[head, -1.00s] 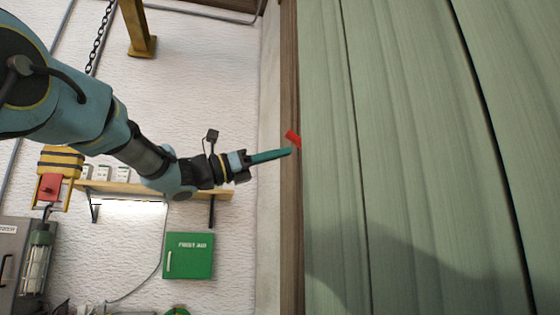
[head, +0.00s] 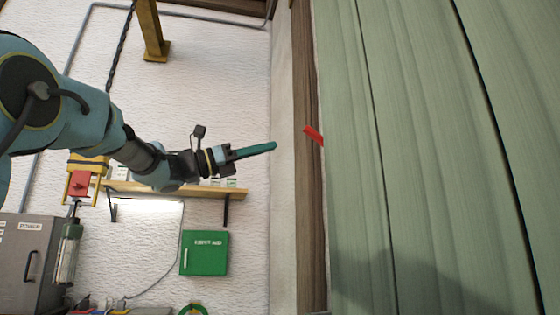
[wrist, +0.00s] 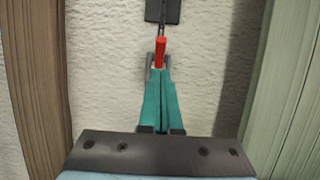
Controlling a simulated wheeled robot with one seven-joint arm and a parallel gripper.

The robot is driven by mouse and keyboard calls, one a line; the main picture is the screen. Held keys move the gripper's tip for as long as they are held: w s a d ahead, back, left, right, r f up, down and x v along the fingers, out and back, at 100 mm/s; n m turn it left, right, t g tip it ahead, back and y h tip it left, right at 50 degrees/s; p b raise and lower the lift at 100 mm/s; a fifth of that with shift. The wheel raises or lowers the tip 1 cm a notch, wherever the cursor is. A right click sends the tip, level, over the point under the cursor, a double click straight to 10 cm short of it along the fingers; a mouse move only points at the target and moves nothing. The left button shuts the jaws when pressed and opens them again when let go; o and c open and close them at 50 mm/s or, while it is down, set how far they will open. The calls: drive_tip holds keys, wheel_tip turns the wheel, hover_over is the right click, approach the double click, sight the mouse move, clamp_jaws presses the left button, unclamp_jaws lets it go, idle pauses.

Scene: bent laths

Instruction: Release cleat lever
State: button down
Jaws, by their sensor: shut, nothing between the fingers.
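The red lever (head: 313,134) sticks out at the edge of the wooden post beside the green boards, tilted in the head view. My gripper (head: 274,147) has teal fingers pressed together and empty. In the head view its tips are left of the lever, with a clear gap. The lever's lower end is partly hidden by the fingers in the wrist view (wrist: 161,78).
Green curved boards (head: 430,150) fill the right side. A wooden post (head: 308,220) runs along their edge. A wooden shelf (head: 235,192) and a green first aid box (head: 205,255) are on the white wall below my arm. The space between gripper and post is free.

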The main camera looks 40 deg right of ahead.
drive_tip(key=a, duration=0.1)
drive_tip(key=w+a+r, duration=0.1)
drive_tip(key=a, duration=0.1)
drive_tip(key=shift+w+r, duration=0.1)
drive_tip(key=shift+b, duration=0.3)
